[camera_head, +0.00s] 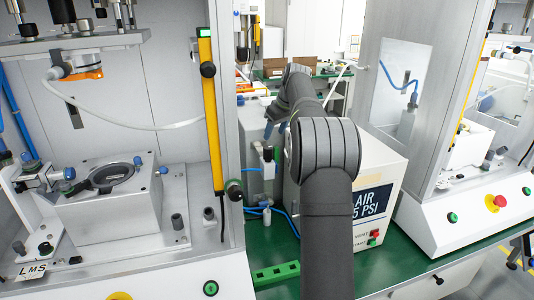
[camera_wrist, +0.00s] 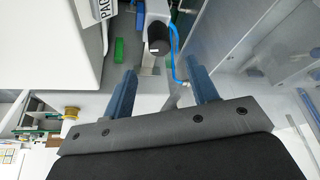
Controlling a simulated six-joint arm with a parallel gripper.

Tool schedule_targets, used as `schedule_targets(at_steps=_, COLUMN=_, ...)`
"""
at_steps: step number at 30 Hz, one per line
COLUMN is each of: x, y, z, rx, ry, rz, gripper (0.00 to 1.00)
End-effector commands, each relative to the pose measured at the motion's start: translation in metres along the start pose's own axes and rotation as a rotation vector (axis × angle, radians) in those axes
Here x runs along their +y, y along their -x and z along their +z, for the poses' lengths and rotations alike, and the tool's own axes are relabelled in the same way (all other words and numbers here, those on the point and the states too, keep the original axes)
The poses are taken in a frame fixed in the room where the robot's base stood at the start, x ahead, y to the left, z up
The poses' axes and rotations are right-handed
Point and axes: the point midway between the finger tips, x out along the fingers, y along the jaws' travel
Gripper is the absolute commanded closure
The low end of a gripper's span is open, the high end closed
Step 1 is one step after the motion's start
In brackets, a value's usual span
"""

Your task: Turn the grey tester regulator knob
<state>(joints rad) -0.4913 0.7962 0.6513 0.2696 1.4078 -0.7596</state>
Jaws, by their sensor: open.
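In the wrist view, a dark grey cylindrical knob (camera_wrist: 160,38) sits on a light grey fitting, with a blue air tube beside it. It looks like the tester regulator knob. My gripper (camera_wrist: 163,70) is open, with its two blue fingers apart and nothing between the tips. The knob lies in line with the gap, just beyond the fingertips in the picture; the distance in depth is unclear. In the head view, a small grey regulator fitting (camera_head: 264,169) with blue tubing stands left of the white tester box (camera_head: 380,205).
A press station (camera_head: 110,205) with a yellow light curtain (camera_head: 210,110) stands on the left. Another station (camera_head: 450,215) with push buttons stands on the right. A green block (camera_head: 275,274) lies on the green bench. Blue tubing runs close to my right finger in the wrist view.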

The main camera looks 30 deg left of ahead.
Motion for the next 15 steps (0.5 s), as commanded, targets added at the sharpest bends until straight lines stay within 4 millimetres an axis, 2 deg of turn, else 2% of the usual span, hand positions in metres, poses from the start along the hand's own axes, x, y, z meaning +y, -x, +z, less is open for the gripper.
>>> schedule_targets(at_steps=3, x=0.0, y=-0.028, z=0.001, rx=-0.003, ry=-0.001, rz=-0.002, gripper=0.47)
schedule_targets(at_steps=9, x=0.0, y=-0.07, z=0.0, rx=-0.002, ry=0.0, rz=-0.001, gripper=0.47)
schedule_targets(at_steps=15, x=0.0, y=-0.1, z=0.0, rx=-0.001, ry=-0.001, rz=0.001, gripper=0.47)
